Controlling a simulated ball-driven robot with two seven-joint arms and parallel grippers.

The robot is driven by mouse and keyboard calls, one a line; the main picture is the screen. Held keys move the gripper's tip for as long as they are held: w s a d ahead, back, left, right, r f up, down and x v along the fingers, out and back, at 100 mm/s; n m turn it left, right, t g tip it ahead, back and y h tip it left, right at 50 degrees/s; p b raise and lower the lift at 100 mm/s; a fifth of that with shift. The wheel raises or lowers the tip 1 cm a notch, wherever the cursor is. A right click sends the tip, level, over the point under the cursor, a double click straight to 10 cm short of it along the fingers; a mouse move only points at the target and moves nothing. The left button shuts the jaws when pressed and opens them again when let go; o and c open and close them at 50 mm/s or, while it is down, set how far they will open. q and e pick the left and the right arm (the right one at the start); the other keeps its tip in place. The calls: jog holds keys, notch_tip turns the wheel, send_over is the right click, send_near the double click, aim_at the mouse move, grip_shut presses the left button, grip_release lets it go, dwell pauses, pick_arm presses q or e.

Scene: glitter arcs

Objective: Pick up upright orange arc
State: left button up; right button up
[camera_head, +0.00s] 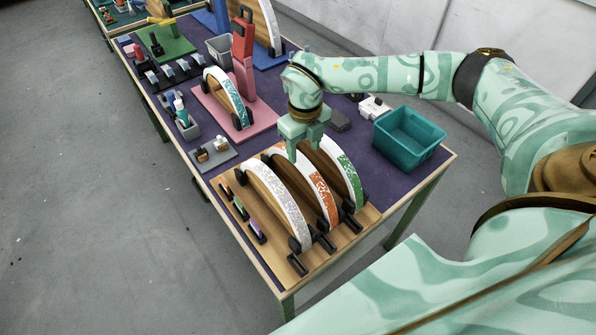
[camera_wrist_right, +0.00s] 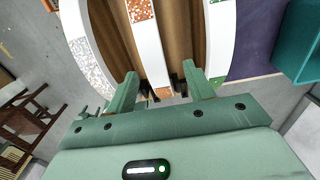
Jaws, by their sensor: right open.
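The orange arc (camera_head: 323,191) is a white band with orange glitter, standing upright as the middle of three arcs on a wooden board (camera_head: 254,207). My right gripper (camera_head: 304,150) points down over the upper part of this arc. In the right wrist view the orange arc (camera_wrist_right: 148,45) runs between the open fingers of my right gripper (camera_wrist_right: 164,78). I cannot tell whether either finger touches it. Part of the arc's top is hidden behind the gripper in the head view. My left gripper is not in view.
A silver glitter arc (camera_head: 283,201) stands left of the orange one and a green glitter arc (camera_head: 347,171) right, with narrow gaps. A teal bin (camera_head: 409,137) stands to the right. Behind are a pink board (camera_head: 213,124) and a grey tray (camera_head: 216,158).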

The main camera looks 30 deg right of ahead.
aim_at(301, 159)
notch_tip(301, 159, down, 2)
jog(key=shift+s+a+f, duration=0.1)
jog(key=shift+f, duration=0.15)
jog(key=f, duration=0.3)
jog(key=f+b, duration=0.1)
jog(key=shift+w+a+f, duration=0.15)
jog(key=shift+w+a, duration=0.1)
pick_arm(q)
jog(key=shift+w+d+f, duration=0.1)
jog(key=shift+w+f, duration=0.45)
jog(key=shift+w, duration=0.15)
pick_arm(e)
grip_shut()
